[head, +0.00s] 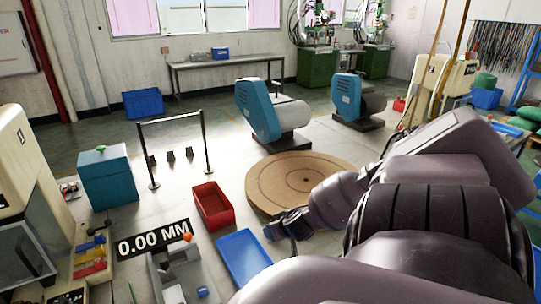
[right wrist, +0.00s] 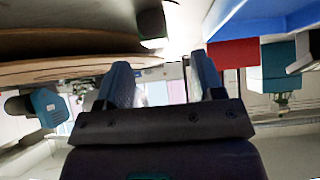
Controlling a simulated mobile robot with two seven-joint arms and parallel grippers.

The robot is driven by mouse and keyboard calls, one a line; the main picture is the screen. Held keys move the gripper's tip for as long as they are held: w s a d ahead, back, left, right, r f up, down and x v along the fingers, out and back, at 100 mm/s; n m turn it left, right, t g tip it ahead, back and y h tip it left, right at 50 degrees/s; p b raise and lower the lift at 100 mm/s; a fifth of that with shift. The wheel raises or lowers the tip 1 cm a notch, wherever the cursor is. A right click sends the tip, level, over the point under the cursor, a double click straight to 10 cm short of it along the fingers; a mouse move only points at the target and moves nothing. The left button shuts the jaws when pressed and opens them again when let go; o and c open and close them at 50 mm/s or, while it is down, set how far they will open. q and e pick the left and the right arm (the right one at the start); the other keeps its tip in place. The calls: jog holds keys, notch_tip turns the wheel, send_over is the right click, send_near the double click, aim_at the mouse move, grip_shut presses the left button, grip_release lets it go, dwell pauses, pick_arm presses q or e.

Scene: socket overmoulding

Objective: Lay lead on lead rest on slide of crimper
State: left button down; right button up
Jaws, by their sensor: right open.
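My right gripper (head: 278,231) hangs in the head view between the blue tray and the round wooden board. Its two fingers stand apart in the right wrist view (right wrist: 162,85), with nothing between them. I cannot pick out a lead in either view. No slide or lead rest can be told for certain. A grey fixture (head: 172,272) with an orange tip stands at the lower left, beside a sign reading 0.00 MM (head: 153,240). A beige machine (head: 22,165) stands at the left edge. My left gripper is not in view.
A blue tray (head: 240,258) and a red bin (head: 213,205) lie left of my right gripper. The round wooden board (head: 270,171) is behind it. A teal box (head: 107,178) and a black rack (head: 206,150) stand further left. Two blue machines (head: 256,110) stand behind.

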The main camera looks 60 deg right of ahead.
aim_at(264, 223)
jog(key=shift+b+x, duration=0.8)
jog(key=shift+x, duration=1.55)
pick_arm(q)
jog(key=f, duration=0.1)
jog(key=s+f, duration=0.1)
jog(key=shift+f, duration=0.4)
pick_arm(e)
jog(key=shift+w+d+f, duration=0.1)
jog(key=shift+d+f, duration=0.15)
jog(key=shift+d, duration=0.05)
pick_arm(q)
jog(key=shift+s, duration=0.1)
pick_arm(e)
jog(key=shift+c, duration=0.2)
jog(key=c, duration=1)
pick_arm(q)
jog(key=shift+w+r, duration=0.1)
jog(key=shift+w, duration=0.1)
pick_arm(e)
jog(key=shift+c, duration=0.2)
jog(key=shift+r, duration=0.1)
